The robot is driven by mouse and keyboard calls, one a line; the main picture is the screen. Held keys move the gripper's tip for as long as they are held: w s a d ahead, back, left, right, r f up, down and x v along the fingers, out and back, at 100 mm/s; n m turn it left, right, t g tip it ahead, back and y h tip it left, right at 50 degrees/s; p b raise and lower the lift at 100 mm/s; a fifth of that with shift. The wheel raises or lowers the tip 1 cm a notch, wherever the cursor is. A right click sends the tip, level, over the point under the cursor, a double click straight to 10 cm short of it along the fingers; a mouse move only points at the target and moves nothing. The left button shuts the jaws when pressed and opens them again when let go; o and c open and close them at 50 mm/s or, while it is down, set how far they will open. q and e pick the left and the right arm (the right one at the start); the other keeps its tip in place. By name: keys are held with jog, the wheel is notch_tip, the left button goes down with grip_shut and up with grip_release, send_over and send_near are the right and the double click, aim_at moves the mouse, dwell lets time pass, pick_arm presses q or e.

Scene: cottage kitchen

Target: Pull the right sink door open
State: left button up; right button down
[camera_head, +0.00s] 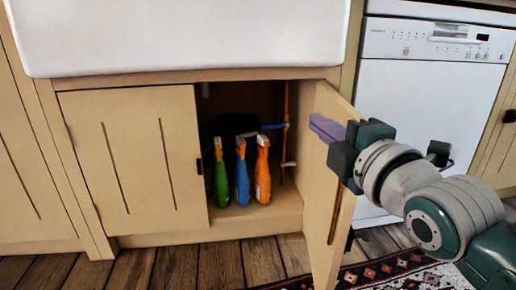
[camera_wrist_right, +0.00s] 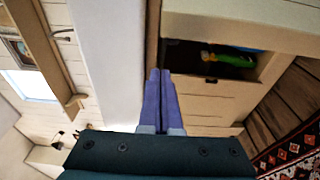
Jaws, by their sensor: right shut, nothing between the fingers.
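The right sink door (camera_head: 328,176) stands swung well open toward me in the head view, seen at a steep angle. My right gripper (camera_head: 326,128) is shut and empty, with its purple fingers at the upper part of this door, by its inner face. I cannot tell whether they touch it. In the right wrist view the shut fingers (camera_wrist_right: 159,98) point toward the cabinet. The left sink door (camera_head: 133,160) is closed. My left gripper is not in view.
Green, blue and orange spray bottles (camera_head: 262,170) stand inside the open cabinet. A white sink (camera_head: 185,35) is above, and a white dishwasher (camera_head: 425,100) is at the right. A patterned rug (camera_head: 395,275) lies on the wooden floor.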

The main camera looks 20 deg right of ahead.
jog(key=s+d, duration=0.1)
jog(key=s+d+b, duration=0.1)
jog(key=d, duration=0.1)
jog(key=shift+d, duration=0.3)
